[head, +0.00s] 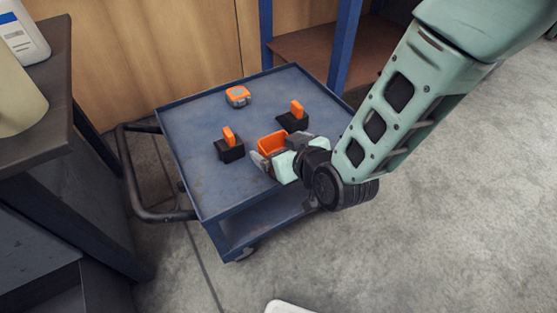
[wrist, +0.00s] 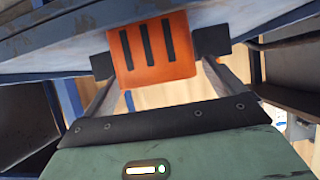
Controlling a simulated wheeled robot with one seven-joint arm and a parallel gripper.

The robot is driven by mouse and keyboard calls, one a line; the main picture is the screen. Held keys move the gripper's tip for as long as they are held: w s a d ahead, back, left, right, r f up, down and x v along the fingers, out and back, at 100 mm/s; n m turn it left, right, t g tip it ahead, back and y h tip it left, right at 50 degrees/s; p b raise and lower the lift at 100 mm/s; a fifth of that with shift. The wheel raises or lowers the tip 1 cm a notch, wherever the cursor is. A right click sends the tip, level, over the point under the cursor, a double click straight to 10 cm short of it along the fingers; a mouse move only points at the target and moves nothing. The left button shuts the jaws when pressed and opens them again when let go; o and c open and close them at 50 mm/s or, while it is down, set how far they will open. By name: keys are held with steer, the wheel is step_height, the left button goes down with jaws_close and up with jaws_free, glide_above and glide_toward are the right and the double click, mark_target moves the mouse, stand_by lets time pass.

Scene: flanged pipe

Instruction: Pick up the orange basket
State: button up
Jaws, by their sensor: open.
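The orange basket (head: 271,143) sits on the blue cart's top (head: 195,125), near its front right part. In the head view its lower part is hidden behind my gripper (head: 277,158). My gripper is open, with its grey fingers at the near side of the basket. In the wrist view the basket (wrist: 154,50) shows its face with dark slots, centred between the fingers of my gripper (wrist: 161,72). I cannot tell whether the fingers touch it. Dark shapes flank the basket there.
Two black blocks with orange upright pieces stand on the cart, one left (head: 230,149) and one behind (head: 293,119). An orange and grey tape measure (head: 238,96) lies at the back. A dark bench (head: 40,120) stands left; a blue-framed shelf (head: 340,50) stands behind. Floor at right is clear.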

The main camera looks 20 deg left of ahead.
steer(key=shift+w+a+f, duration=0.3)
steer(key=shift+w+a, duration=0.1)
steer(key=shift+a, duration=0.05)
steer(key=c, duration=1.1)
steer(key=shift+o, duration=0.2)
steer(key=shift+r, duration=0.1)
